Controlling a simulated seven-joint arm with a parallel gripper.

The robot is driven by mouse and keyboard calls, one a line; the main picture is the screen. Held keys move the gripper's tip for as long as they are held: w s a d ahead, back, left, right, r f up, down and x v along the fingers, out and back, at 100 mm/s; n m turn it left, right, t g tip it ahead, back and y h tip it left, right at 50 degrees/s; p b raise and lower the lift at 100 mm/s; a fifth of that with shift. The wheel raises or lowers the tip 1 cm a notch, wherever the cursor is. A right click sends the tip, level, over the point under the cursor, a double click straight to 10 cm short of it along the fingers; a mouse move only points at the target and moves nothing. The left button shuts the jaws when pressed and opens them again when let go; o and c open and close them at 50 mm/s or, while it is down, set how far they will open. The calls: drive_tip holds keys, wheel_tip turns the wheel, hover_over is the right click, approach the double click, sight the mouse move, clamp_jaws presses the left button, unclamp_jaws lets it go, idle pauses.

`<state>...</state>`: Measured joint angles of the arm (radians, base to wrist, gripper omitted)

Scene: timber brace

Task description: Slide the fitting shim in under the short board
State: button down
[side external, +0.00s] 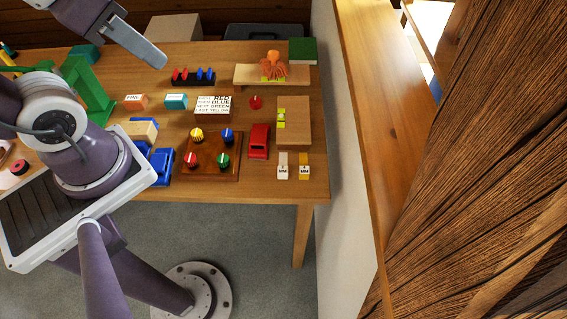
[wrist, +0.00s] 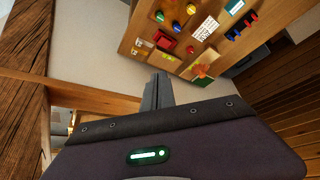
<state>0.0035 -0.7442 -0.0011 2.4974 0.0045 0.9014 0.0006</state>
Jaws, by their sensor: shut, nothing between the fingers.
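Two boards lie at the right end of the table. The shorter-looking board (side external: 293,136) has a small yellow-green item (side external: 281,118) at its left edge. The longer-looking board (side external: 246,73) lies behind it with an orange tentacled figure (side external: 273,67) on it. Two small labelled pieces, apparently shims, lie in front of the shorter board: a whitish one (side external: 283,171) and a yellow-and-white one (side external: 304,171). Their labels are too small to read surely.
A red toy car (side external: 259,141) and a brown board with coloured knobs (side external: 212,172) stand left of the shorter board. A printed card (side external: 213,104), a red round piece (side external: 256,102) and a green block (side external: 302,50) are nearby. A pale wall (side external: 345,170) rises beside the table's right end.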

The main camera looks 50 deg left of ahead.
drive_tip(key=w+d+f+m+g+y, duration=0.5)
drive_tip(key=w+f+m, duration=0.35)
drive_tip(key=m, duration=0.45)
drive_tip(key=d+f+m+t+y, duration=0.2)
drive_tip(key=d+f+m+t, duration=0.1)
drive_tip(key=d+f+m, duration=0.5)
drive_tip(key=m+t, duration=0.3)
drive_tip(key=m, duration=0.3)
approach(283, 176)
drive_tip(key=s+d+r, duration=0.3)
drive_tip(key=s+d, duration=0.2)
drive_tip(key=x, duration=0.9)
drive_tip(key=shift+w+a+f, duration=0.1)
drive_tip(key=shift+a+f, duration=0.05)
drive_tip(key=shift+f, duration=0.25)
drive_tip(key=w+a, duration=0.2)
drive_tip(key=shift+w+a+f, duration=0.2)
drive_tip(key=shift+w+a, duration=0.05)
drive_tip(key=shift+w, duration=0.05)
drive_tip(key=shift+w+a, duration=0.3)
